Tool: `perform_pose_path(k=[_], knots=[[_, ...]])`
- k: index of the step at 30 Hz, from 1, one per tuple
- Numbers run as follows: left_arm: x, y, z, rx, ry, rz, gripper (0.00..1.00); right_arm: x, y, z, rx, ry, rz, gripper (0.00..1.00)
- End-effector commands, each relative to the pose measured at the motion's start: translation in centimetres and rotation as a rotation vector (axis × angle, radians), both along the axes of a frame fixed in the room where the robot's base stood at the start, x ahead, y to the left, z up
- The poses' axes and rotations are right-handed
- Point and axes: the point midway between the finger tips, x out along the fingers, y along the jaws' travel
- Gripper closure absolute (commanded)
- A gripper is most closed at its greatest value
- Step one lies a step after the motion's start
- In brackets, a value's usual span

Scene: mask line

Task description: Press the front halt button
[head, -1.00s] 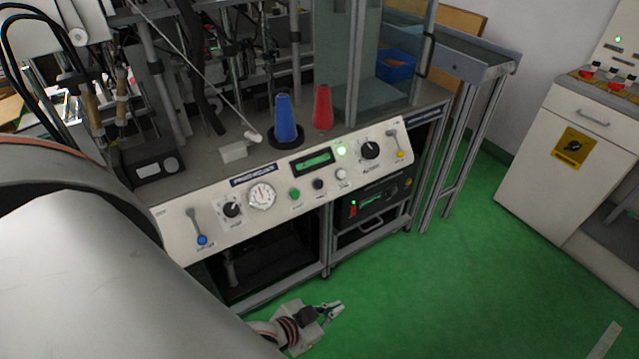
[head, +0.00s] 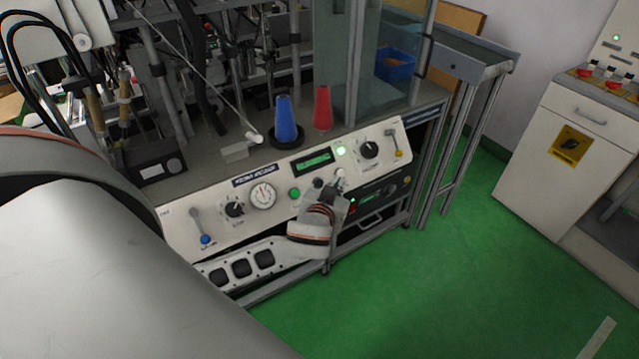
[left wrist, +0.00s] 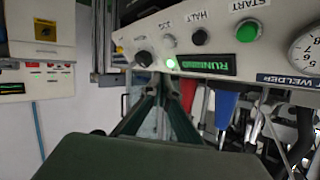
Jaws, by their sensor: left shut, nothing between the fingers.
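The halt button (left wrist: 199,37) is a small black round button on the white sloped control panel (head: 178,222). In the left wrist view, which is upside down, it sits between the green start button (left wrist: 248,30) and the white jog button (left wrist: 169,41). In the head view the halt button (head: 318,183) shows just above and left of my left gripper (head: 338,184). That gripper is shut and empty, in front of the panel near the halt and jog buttons. I cannot tell whether it touches the panel. My right gripper is out of view.
The panel's display (head: 312,162) glows green and reads RUNNING in the wrist view. A dial gauge (head: 263,195), black knobs and two levers share the panel. A blue cone (head: 285,118) and a red cone (head: 322,107) stand behind it. Green floor lies open to the right.

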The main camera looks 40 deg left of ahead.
Motion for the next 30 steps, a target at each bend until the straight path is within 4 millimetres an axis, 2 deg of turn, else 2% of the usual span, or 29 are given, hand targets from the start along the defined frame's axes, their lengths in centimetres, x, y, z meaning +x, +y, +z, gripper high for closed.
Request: perform_pose_path(k=[8, 21, 30], knots=[[0.3, 0.7, -0.8, 0.004, 0.000, -0.001, 1.00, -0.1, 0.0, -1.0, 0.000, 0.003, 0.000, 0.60], [1.8, 4.6, -4.8, 0.002, 0.007, -0.001, 1.00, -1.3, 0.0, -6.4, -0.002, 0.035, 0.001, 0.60], [2.5, 6.1, -5.7, -0.001, 0.002, -0.001, 1.00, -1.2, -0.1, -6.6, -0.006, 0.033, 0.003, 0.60]])
